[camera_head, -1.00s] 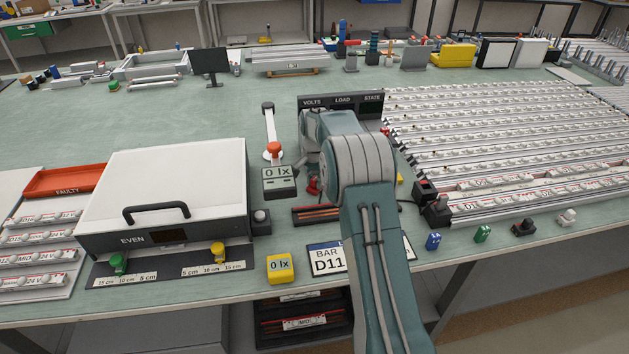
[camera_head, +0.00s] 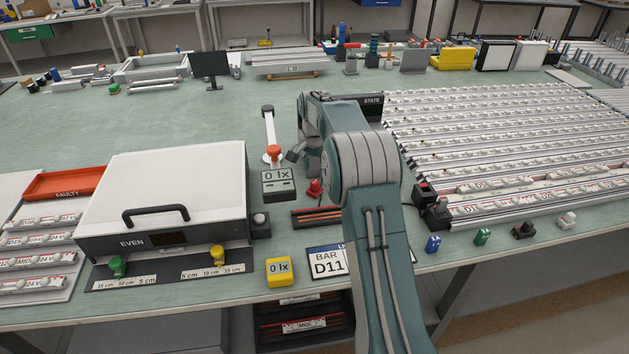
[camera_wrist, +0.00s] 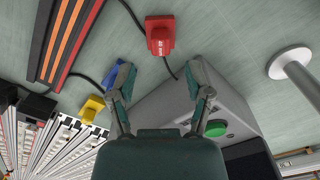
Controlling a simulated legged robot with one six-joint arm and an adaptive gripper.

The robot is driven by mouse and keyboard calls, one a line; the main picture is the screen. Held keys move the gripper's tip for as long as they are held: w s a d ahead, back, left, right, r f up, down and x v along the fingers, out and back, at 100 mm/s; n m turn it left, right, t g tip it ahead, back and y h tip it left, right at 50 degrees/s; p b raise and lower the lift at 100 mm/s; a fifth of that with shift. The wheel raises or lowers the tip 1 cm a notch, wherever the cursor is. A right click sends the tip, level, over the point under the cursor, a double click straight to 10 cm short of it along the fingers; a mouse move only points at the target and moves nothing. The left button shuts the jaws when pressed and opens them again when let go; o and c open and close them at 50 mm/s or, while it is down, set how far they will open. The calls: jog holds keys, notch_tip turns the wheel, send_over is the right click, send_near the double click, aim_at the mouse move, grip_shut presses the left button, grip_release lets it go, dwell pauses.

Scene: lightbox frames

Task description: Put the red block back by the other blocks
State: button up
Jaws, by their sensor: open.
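A red block (camera_head: 315,188) stands on the table just left of my arm, behind the dark tray of orange strips. In the wrist view the red block (camera_wrist: 160,35) is beyond my fingertips, with a dark cable at it. My gripper (camera_wrist: 162,80) is open and empty, its two fingers apart and clear of the red block. A blue block (camera_wrist: 114,72) is partly hidden behind the left finger, and a yellow block (camera_wrist: 93,107) is beside it.
A grey box with a green button (camera_wrist: 215,128) lies under the right finger. A white post (camera_wrist: 289,63) stands to its right. The light box (camera_head: 165,190), lux meter (camera_head: 278,184) and yellow meter (camera_head: 279,270) are left of my arm. Bar racks (camera_head: 490,140) fill the right.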

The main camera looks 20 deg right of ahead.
aim_at(314, 182)
jog(key=s+a+r+n+t, duration=0.15)
jog(key=s+r, duration=0.25)
jog(key=r, duration=0.4)
jog(key=s+a+r+n, duration=0.1)
jog(key=s+a+r, duration=0.25)
jog(key=r, duration=0.45)
jog(key=s+a+r+n+t, duration=0.1)
jog(key=s+a+r+n, duration=0.25)
jog(key=s, duration=0.75)
jog(key=s+a+f+n+t, duration=0.1)
jog(key=s+a+f+n, duration=0.1)
jog(key=s, duration=0.8)
jog(key=s+a+f+n+t, duration=0.2)
jog(key=s+f+n, duration=0.1)
jog(key=s, duration=0.8)
jog(key=shift+s+a, duration=0.15)
jog(key=shift+a, duration=0.15)
jog(key=shift+r, duration=0.1)
